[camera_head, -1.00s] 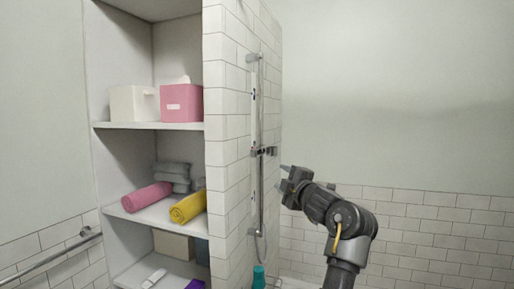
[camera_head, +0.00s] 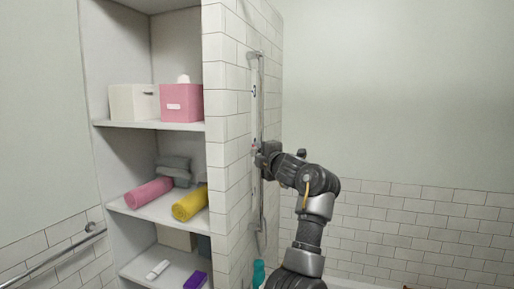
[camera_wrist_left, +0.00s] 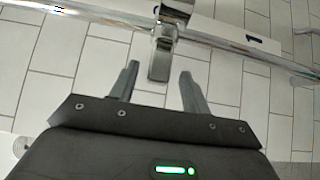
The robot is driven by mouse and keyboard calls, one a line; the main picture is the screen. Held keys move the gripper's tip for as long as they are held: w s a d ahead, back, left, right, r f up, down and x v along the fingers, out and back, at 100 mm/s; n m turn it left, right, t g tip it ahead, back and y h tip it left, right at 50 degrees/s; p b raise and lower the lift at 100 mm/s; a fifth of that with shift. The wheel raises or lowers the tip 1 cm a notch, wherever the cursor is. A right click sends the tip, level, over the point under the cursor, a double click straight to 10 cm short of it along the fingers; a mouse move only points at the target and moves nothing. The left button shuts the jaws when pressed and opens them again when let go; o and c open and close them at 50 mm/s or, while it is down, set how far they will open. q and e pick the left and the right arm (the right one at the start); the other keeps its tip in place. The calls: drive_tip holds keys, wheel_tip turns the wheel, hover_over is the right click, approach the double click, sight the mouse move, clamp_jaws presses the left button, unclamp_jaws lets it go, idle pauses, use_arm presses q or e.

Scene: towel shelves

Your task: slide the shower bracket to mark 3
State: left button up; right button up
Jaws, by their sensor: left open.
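The chrome shower bracket (camera_wrist_left: 162,45) sits on the chrome slide rail (camera_wrist_left: 75,15) in the left wrist view. Its short knob points toward my left gripper (camera_wrist_left: 159,70). The two fingers are open on either side of the knob's end, with a gap on both sides. A white strip beside the rail carries a mark 1 (camera_wrist_left: 250,42); I cannot read a mark 3. In the head view my left gripper (camera_head: 262,156) is at the rail (camera_head: 262,205) and mostly hides the bracket. My right gripper is not in view.
A tiled wall edge (camera_head: 228,130) stands just left of the rail. Left of it, shelves hold a pink box (camera_head: 182,106), a white box (camera_head: 133,103), and pink (camera_head: 149,193) and yellow (camera_head: 190,204) rolled towels. A teal bottle (camera_head: 258,273) stands below the rail.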

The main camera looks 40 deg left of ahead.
use_arm(q)
drive_tip(key=shift+x, duration=0.8)
clamp_jaws()
